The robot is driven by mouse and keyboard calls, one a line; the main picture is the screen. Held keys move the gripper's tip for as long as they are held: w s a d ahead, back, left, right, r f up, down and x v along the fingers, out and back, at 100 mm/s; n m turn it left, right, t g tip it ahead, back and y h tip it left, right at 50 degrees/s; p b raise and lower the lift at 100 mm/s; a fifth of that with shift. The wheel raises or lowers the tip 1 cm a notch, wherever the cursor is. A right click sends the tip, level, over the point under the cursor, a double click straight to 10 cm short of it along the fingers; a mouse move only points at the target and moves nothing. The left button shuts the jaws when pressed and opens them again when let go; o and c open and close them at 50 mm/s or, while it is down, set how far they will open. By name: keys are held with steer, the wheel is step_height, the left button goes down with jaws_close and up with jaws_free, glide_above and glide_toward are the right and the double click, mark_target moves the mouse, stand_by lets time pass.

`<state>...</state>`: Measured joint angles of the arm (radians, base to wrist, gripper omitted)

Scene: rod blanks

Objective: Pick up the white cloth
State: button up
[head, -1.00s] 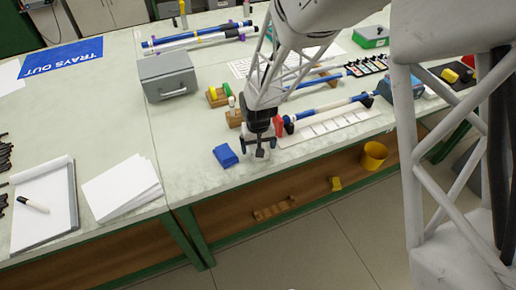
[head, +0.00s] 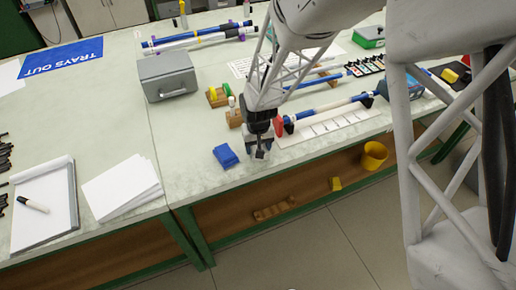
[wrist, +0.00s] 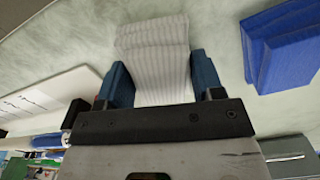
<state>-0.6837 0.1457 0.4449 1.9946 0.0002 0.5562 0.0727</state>
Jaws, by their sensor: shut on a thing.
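The white cloth (wrist: 155,52) shows in the wrist view as a folded, ribbed pad between the two blue fingers of my gripper (wrist: 160,85). The fingers are shut on it, one at each side. In the head view my gripper (head: 260,152) is low over the bench near its front edge. The cloth is mostly hidden there behind the gripper. I cannot tell whether the cloth still touches the bench.
A folded blue cloth (head: 225,156) lies just left of my gripper, and also shows in the wrist view (wrist: 285,48). A white marked strip (head: 330,127) with a blue and white rod lies to the right. A grey box (head: 167,77) stands behind left. Paper sheets (head: 122,188) lie at left.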

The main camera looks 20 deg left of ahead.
steer(key=shift+r, duration=0.1)
stand_by(0.3)
steer(key=shift+r, duration=0.65)
step_height(320, 180, up, 2)
steer(key=shift+r, duration=0.1)
steer(key=s+d+r, duration=0.1)
steer(key=s+d, duration=0.9)
steer(key=s, duration=0.2)
steer(key=shift+s+r, duration=0.2)
steer(key=shift+s, duration=0.1)
